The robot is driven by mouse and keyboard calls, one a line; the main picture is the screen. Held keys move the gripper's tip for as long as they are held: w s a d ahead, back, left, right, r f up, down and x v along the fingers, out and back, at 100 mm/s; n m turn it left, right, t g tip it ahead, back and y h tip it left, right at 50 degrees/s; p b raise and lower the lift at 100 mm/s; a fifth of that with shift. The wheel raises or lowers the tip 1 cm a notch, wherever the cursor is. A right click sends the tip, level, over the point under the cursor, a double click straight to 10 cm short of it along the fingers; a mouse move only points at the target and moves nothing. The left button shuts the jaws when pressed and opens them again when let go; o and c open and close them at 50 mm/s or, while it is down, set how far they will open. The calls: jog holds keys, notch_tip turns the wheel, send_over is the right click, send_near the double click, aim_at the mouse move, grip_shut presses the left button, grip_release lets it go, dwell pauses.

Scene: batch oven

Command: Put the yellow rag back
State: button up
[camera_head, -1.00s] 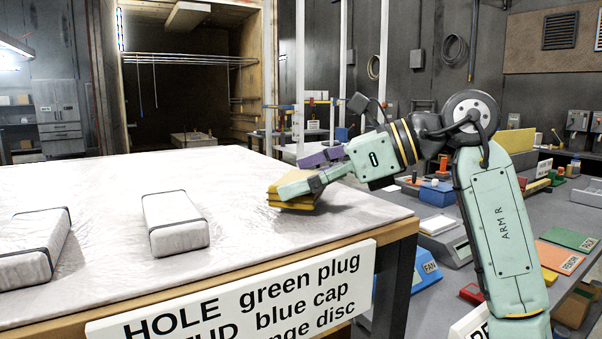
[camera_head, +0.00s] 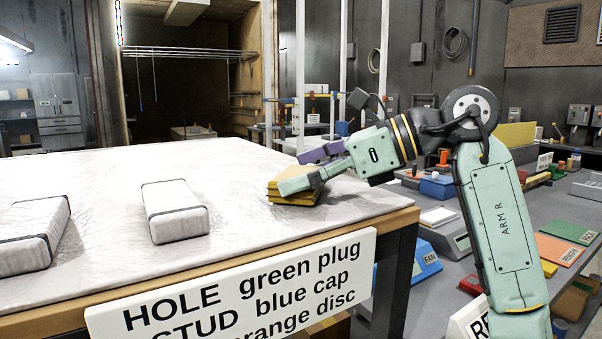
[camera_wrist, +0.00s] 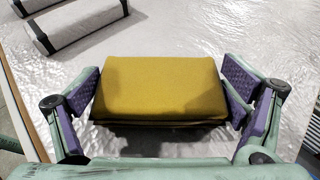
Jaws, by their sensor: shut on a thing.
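The yellow rag (camera_head: 290,192) is a folded, layered pad at the right end of the white-covered table (camera_head: 240,220). My gripper (camera_head: 303,168) is at the rag, with a finger across its near side. In the wrist view the rag (camera_wrist: 160,88) lies between the two purple finger pads of my gripper (camera_wrist: 165,92). The right pad is close against its edge, and a narrow gap seems to show at the left. The rag's underside is hidden, so I cannot tell whether it touches the table.
Two white strapped bundles, one in the middle (camera_head: 174,210) and one at the left (camera_head: 32,236), lie on the table. A sign (camera_head: 240,285) hangs on its front edge. A grey bench (camera_head: 440,270) with coloured items stands to the right. The back of the table is clear.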

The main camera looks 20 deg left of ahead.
jog(key=shift+f, duration=0.25)
jog(key=o, duration=0.9)
jog(key=shift+c, duration=0.2)
jog(key=v, duration=1.2)
